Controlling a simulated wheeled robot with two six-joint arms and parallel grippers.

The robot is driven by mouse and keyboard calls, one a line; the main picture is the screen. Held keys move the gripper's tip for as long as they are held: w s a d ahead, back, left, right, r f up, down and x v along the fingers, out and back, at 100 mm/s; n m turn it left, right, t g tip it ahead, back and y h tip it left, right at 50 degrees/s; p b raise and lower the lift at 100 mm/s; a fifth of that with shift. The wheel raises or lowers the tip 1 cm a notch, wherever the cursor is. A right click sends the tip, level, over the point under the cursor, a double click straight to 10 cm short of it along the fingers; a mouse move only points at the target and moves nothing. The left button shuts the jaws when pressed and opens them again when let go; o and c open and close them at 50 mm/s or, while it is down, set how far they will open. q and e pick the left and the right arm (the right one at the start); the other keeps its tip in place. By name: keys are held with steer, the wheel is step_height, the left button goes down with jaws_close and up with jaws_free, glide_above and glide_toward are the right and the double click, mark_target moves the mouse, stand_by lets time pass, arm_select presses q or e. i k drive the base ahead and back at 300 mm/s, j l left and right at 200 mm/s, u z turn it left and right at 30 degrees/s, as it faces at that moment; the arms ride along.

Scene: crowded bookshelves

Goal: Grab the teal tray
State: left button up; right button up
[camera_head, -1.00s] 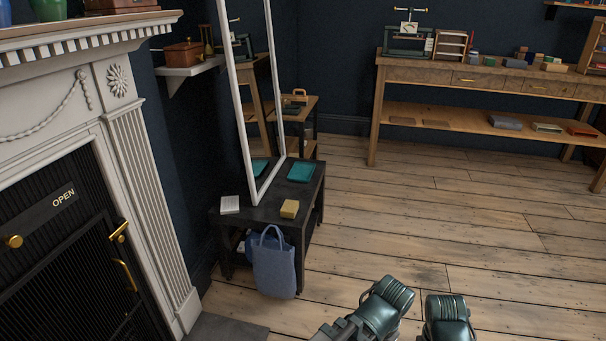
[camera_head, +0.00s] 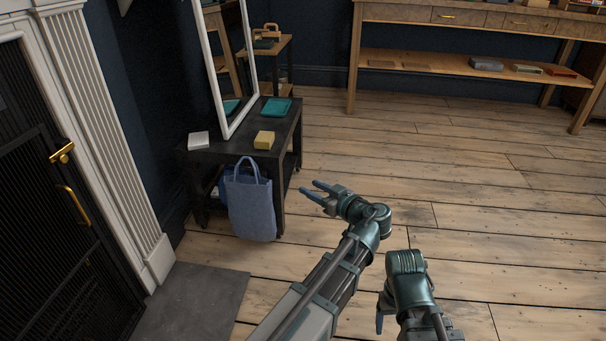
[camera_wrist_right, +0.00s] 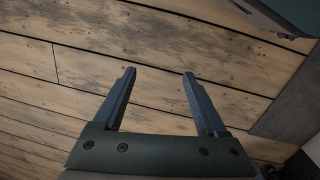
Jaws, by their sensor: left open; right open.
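The teal tray (camera_head: 276,107) lies flat on top of the low black table (camera_head: 222,152), on its right part beside the leaning mirror. My left gripper (camera_head: 316,193) is open and empty over the floor, in front of and to the right of the table, apart from the tray. My right gripper (camera_head: 380,318) is low in the head view, far from the tray, and mostly hidden by its own arm. In the right wrist view its fingers (camera_wrist_right: 160,85) are apart with only floorboards beyond them.
A yellow block (camera_head: 264,140) and a white block (camera_head: 198,141) sit along the table's front. A blue bag (camera_head: 250,205) hangs at its front. The wooden floor (camera_head: 440,180) to the right is clear.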

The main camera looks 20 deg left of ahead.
mark_target(275, 107)
steer(key=i+l+u, duration=0.35)
steer(key=i, duration=0.35)
steer(key=i+l+u, duration=0.35)
steer(key=i+l, duration=0.15)
steer(key=i, duration=0.2)
steer(key=i+l+u, duration=0.35)
steer(key=i+l, duration=0.25)
steer(key=i+j, duration=0.1)
steer(key=j, duration=0.5)
steer(key=i, duration=0.05)
